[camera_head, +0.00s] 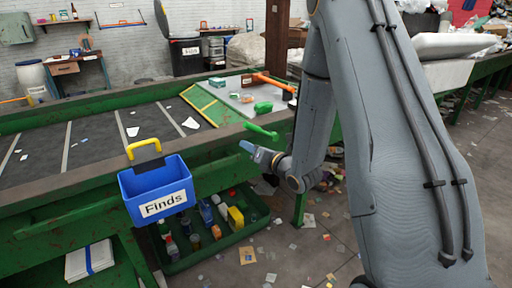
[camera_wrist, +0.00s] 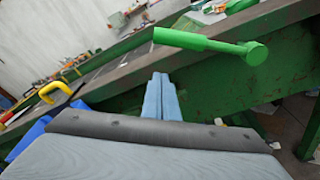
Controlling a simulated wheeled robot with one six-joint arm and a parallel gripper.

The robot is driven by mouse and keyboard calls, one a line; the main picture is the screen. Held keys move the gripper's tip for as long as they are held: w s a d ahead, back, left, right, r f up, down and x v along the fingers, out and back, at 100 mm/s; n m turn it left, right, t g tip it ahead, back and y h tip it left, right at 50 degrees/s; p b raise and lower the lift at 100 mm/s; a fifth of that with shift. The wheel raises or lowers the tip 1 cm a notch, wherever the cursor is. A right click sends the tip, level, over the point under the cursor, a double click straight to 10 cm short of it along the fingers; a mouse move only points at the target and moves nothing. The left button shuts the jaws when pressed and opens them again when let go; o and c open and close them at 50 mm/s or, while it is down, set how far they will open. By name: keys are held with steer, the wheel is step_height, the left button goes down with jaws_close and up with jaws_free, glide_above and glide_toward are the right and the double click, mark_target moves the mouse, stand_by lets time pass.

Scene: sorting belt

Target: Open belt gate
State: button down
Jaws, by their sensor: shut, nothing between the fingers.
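A green lever (camera_head: 262,131) sticks out at the front edge of the belt frame. In the wrist view the lever (camera_wrist: 200,41) runs across the upper part and ends in a round hub at its right. A green panel with yellow edges (camera_head: 205,106) lies at the right end of the dark belt (camera_head: 90,140); I cannot tell if it is the gate. My gripper (camera_head: 248,147) is shut and empty, just in front of the belt frame and slightly below the lever, apart from it. Its blue fingers (camera_wrist: 160,97) point toward the frame, below the lever.
A blue "Finds" bin (camera_head: 156,190) with a yellow handle hangs on the front rail, left of my gripper. A green tray of bottles and boxes (camera_head: 213,247) sits below. A grey sorting surface with small objects (camera_head: 250,94) lies behind the lever. Litter covers the floor.

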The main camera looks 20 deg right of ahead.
steer(key=p+x, duration=0.1)
steer(key=x, duration=0.2)
steer(key=shift+w+r, duration=0.1)
steer(key=shift+r, duration=0.15)
steer(key=shift+d+r+p, duration=0.8)
steer(key=shift+d+r, duration=0.4)
steer(key=shift+r, duration=0.2)
